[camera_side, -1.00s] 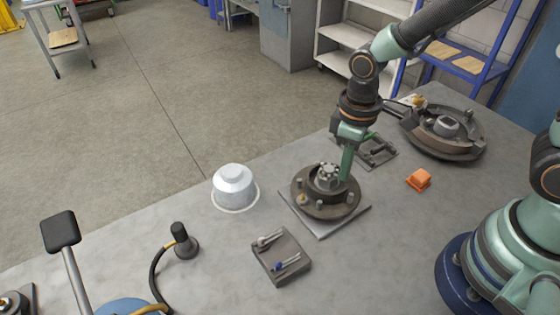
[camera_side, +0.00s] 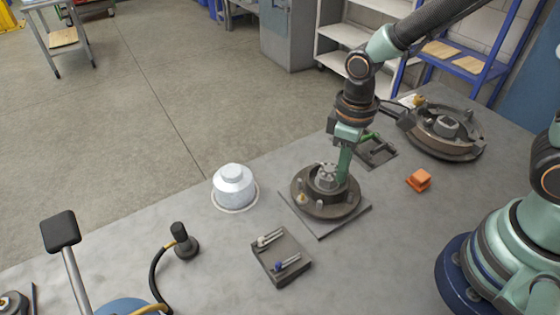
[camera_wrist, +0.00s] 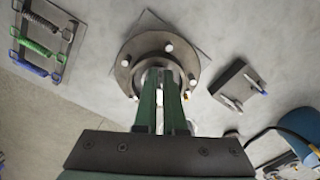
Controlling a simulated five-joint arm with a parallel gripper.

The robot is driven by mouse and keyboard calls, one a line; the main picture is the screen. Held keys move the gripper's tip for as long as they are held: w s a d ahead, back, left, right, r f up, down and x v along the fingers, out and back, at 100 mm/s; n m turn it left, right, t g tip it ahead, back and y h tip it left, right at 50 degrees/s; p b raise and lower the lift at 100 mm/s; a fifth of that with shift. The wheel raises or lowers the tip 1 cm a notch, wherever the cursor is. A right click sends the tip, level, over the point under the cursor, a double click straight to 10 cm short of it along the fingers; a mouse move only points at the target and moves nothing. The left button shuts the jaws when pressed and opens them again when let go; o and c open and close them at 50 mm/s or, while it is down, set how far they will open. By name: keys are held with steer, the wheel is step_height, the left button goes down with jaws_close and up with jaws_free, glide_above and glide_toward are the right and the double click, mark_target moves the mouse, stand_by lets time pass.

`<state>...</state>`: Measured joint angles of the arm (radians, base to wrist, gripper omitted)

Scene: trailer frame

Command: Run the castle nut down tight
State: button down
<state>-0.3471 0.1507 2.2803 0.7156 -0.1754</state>
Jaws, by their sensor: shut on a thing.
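The grey castle nut (camera_side: 327,174) sits at the centre of the round hub (camera_side: 318,208), which has several upright studs around its flange. The hub rests on a square plate (camera_side: 322,231). My gripper (camera_side: 340,178) points down at the hub centre, its green fingers closed at the nut. In the wrist view my gripper (camera_wrist: 161,76) has one finger on each side of the hub centre, and the hub flange (camera_wrist: 124,72) shows around them. The fingers hide much of the nut there, and its threads and seat cannot be seen.
A silvery domed cap (camera_side: 234,186) stands left of the hub. A small dark tray (camera_side: 270,262) with pins lies in front. An orange block (camera_side: 419,180) and a round brake assembly (camera_side: 452,150) are at right. A spring tray (camera_wrist: 44,15) lies behind the hub.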

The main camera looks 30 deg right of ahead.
steer(key=shift+r, duration=0.1)
steer(key=shift+s+d, duration=0.1)
steer(key=shift+s, duration=0.1)
step_height(320, 180, up, 6)
steer(key=shift+s+f, duration=0.1)
stand_by(0.6)
steer(key=shift+d, duration=0.1)
steer(key=shift+d+f, duration=0.15)
steer(key=shift+f, duration=2.85)
steer(key=shift+w+a, duration=0.3)
steer(key=shift+w, duration=0.2)
steer(key=shift+a+r, duration=0.1)
steer(key=shift+a, duration=0.05)
